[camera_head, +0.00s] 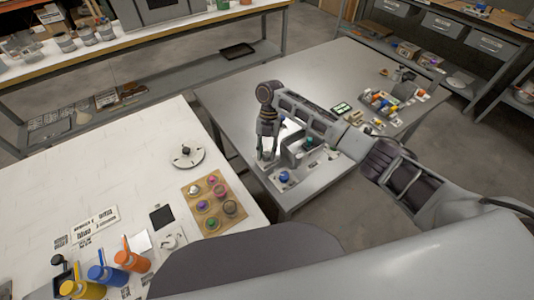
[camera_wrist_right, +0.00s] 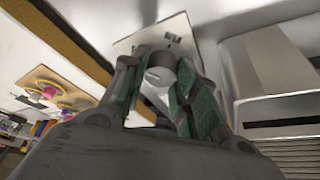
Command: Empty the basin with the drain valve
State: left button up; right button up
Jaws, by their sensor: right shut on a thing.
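My right gripper (camera_head: 267,156) points down at the near left part of a grey table (camera_head: 232,105), beside a small grey fixture (camera_head: 297,152). In the right wrist view its green-padded fingers (camera_wrist_right: 158,88) are closed around a round grey knob (camera_wrist_right: 158,76). The knob sits at a pale plate (camera_wrist_right: 130,45) with a dark printed code; I take it for the drain valve. A shiny metal surface (camera_wrist_right: 240,75) beside it may be part of the basin, but I cannot tell. The inside of the basin and any liquid are hidden. My left gripper is out of view.
A blue-topped piece (camera_head: 284,177) stands close to the gripper. Colored items (camera_head: 385,100) crowd the grey table's right side. A dark tray (camera_head: 237,51) lies farther back.

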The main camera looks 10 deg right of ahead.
jog(key=shift+n+h, duration=0.3)
jog(key=shift+n, duration=0.5)
jog(key=o, duration=1)
jog(key=a+v, duration=0.1)
jog(key=v, duration=1.1)
jog(key=shift+d, duration=0.35)
